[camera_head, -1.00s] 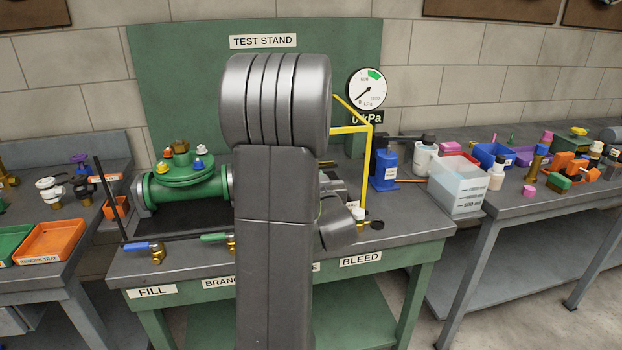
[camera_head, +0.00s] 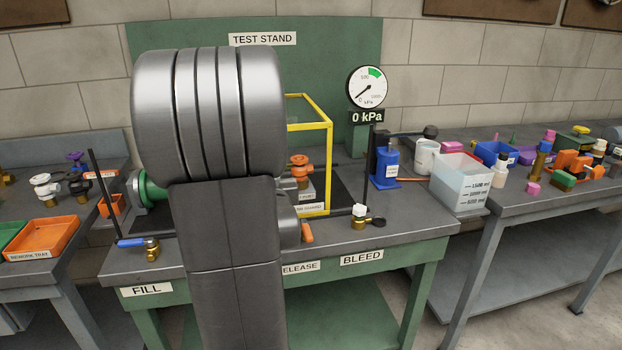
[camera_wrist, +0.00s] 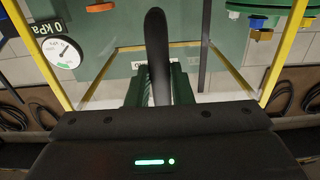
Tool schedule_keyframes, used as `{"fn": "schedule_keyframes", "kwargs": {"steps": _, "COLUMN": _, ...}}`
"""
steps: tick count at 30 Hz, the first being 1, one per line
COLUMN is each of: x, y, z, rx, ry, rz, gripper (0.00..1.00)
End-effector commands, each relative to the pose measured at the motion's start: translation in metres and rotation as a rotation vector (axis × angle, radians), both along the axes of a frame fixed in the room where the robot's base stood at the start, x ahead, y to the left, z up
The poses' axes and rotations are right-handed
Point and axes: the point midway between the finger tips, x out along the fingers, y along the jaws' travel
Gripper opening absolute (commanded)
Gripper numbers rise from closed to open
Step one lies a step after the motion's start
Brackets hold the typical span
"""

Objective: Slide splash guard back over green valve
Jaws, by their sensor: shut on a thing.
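The splash guard (camera_head: 329,170) is a yellow-edged clear box on the test stand, with its left part hidden behind my arm. Its yellow edges also frame the wrist view (camera_wrist: 282,55). In the wrist view my gripper (camera_wrist: 160,82) is shut on a black handle (camera_wrist: 156,35), which appears to be the guard's. My gripper is hidden behind my arm in the head view. Most of the green valve is hidden there too; only its left flange end (camera_head: 150,192) shows. Green valve parts with colored caps show at the upper right of the wrist view (camera_wrist: 262,8).
An orange-handled valve (camera_head: 299,162) shows beside my arm, by the guard. The gauge (camera_head: 368,88) reads about 0 kPa. A blue bottle jack (camera_head: 386,165) and clear container (camera_head: 462,185) stand right. A blue-lever valve (camera_head: 135,243) and thin rod (camera_head: 100,182) are left.

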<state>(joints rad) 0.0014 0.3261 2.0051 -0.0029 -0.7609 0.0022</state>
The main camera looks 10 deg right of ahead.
Motion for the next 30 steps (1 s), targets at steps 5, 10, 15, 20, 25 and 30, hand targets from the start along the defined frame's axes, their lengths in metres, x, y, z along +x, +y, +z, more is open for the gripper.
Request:
{"fn": "schedule_keyframes", "kwargs": {"steps": 5, "x": 0.0, "y": 0.032, "z": 0.0, "rx": 0.002, "ry": -0.002, "rz": 0.007, "gripper": 0.0}}
{"fn": "schedule_keyframes", "kwargs": {"steps": 10, "x": 0.0, "y": 0.059, "z": 0.001, "rx": 0.002, "ry": -0.001, "rz": 0.006, "gripper": 0.0}}
{"fn": "schedule_keyframes", "kwargs": {"steps": 15, "x": 0.0, "y": 0.086, "z": 0.002, "rx": 0.001, "ry": 0.001, "rz": 0.006, "gripper": 0.0}}
{"fn": "schedule_keyframes", "kwargs": {"steps": 20, "x": 0.0, "y": 0.111, "z": 0.003, "rx": 0.001, "ry": 0.0, "rz": 0.005, "gripper": 0.0}}
{"fn": "schedule_keyframes", "kwargs": {"steps": 25, "x": 0.0, "y": 0.138, "z": 0.002, "rx": 0.0, "ry": 0.001, "rz": 0.005, "gripper": 0.0}}
{"fn": "schedule_keyframes", "kwargs": {"steps": 30, "x": 0.0, "y": 0.166, "z": 0.002, "rx": 0.0, "ry": 0.0, "rz": 0.005, "gripper": 0.0}}
